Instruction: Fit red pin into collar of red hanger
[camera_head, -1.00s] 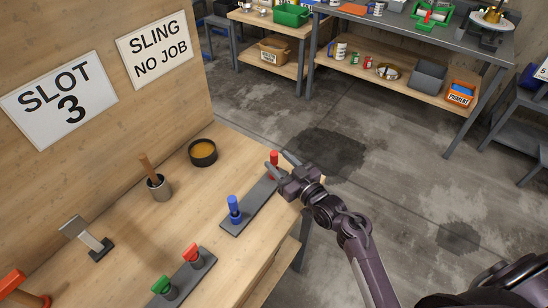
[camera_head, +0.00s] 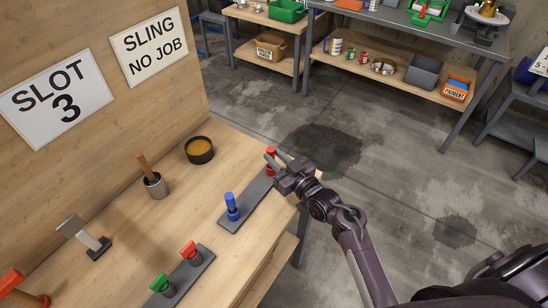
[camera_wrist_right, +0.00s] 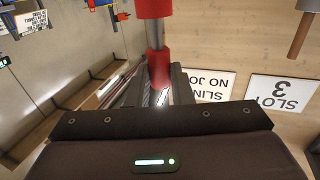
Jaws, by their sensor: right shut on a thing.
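My right gripper (camera_head: 274,157) is at the far end of a dark grey plate (camera_head: 256,188), shut on the red pin (camera_head: 271,154). In the right wrist view, the pin's red part (camera_wrist_right: 158,70) sits between the fingers. A bare metal shaft (camera_wrist_right: 154,36) joins it to a wider red cylinder (camera_wrist_right: 153,9), cut off at the top edge. I cannot tell whether the pin is lifted. The gripper hides the pin's foot in the head view. I cannot make out the red hanger with certainty. My left gripper is not in view.
A blue pin (camera_head: 231,204) stands on the same plate. A nearer plate (camera_head: 186,275) carries a green piece (camera_head: 158,284) and a red piece (camera_head: 188,249). A black bowl (camera_head: 200,150) and a cup with a handle (camera_head: 154,185) stand left. A board with signs (camera_head: 57,96) borders the table.

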